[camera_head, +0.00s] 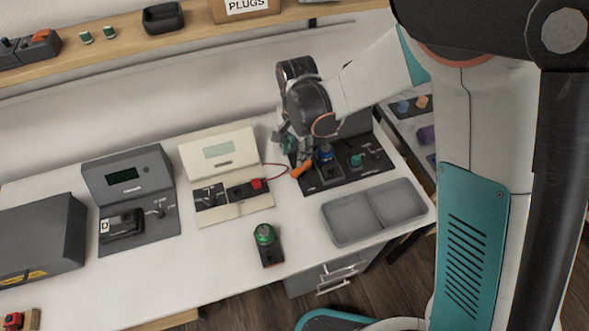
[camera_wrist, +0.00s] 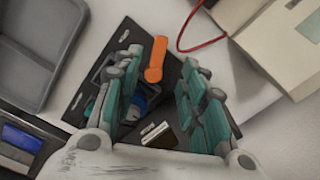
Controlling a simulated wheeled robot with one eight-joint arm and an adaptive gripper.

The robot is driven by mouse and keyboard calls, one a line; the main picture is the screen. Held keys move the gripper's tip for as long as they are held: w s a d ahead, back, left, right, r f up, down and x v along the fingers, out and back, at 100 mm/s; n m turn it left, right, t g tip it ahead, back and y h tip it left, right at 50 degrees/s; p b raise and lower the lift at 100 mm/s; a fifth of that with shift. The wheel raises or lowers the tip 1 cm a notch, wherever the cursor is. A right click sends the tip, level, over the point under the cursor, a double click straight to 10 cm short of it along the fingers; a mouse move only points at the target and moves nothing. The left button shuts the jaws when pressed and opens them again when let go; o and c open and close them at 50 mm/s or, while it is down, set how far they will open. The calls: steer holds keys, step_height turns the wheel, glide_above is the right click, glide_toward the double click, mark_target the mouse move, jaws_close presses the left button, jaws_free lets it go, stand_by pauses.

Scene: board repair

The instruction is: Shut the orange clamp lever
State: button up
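The orange clamp lever (camera_head: 301,169) sticks out past the left edge of the dark fixture plate (camera_head: 330,181) on the bench. My gripper (camera_head: 292,150) is above the plate near the lever. In the wrist view its teal-padded fingers (camera_wrist: 164,70) are apart with nothing held. The lever's pivot is partly hidden.
A grey two-part tray (camera_head: 334,219) lies in front of the plate. A cream meter (camera_head: 219,152) with a red cable (camera_head: 274,166) stands to the left. A green-topped device (camera_head: 266,244) is on the bench front. Bench between them is clear.

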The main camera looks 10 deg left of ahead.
mark_target(296, 171)
step_height(296, 171, down, 9)
steer(key=shift+f+b, duration=0.1)
steer(key=shift+b, duration=1.15)
jaws_close()
